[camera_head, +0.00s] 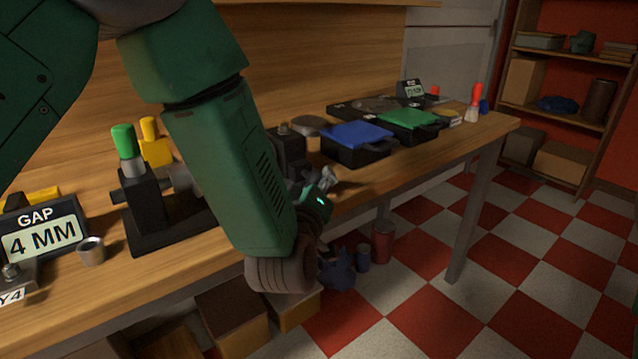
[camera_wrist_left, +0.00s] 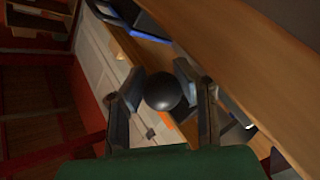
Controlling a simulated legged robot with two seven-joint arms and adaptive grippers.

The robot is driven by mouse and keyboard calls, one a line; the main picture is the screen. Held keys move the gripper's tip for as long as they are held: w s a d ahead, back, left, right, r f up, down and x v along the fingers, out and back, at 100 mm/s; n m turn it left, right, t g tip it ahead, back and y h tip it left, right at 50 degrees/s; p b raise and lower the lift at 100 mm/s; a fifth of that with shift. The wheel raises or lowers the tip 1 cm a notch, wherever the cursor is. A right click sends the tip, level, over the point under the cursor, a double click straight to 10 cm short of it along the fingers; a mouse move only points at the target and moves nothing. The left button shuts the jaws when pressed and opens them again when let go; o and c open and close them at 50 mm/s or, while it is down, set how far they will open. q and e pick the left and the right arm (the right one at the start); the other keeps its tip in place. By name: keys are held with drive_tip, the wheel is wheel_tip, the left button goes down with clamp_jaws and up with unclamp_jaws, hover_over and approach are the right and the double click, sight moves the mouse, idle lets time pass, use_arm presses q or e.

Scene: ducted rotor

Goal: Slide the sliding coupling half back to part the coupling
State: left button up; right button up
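In the head view, the coupling rig (camera_head: 142,203) stands on the bench at the left. It has a dark base, a green-topped post (camera_head: 124,142) and a grey round part (camera_head: 183,180) partly hidden behind my left arm. I cannot tell which part is the sliding half. A display (camera_head: 42,236) reads "GAP 4 MM". My left gripper (camera_head: 327,182) is at the bench's front edge, right of the forearm. In the left wrist view, a black ball knob (camera_wrist_left: 163,91) sits between its fingers; I cannot tell whether they touch it. My right gripper is not visible.
A blue-lidded box (camera_head: 357,137) and a green-lidded box (camera_head: 409,119) stand further right on the bench. A small metal cup (camera_head: 91,250) is near the display. My forearm hides the middle of the bench. The checkered floor (camera_head: 510,240) at the right is clear.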

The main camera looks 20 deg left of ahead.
use_arm(q)
drive_tip(key=o, duration=0.5)
drive_tip(key=shift+a+r, duration=0.1)
drive_tip(key=shift+r, duration=0.1)
drive_tip(key=shift+c, duration=0.2)
drive_tip(key=shift+s+a, duration=0.1)
drive_tip(key=shift+a, duration=0.05)
drive_tip(key=shift+d+f, duration=0.1)
drive_tip(key=shift+d, duration=0.35)
drive_tip(key=shift+s, duration=0.2)
drive_tip(key=s, duration=1.1)
drive_tip(key=shift+s+d, duration=0.25)
drive_tip(key=shift+a+f, duration=0.1)
drive_tip(key=shift+a, duration=0.05)
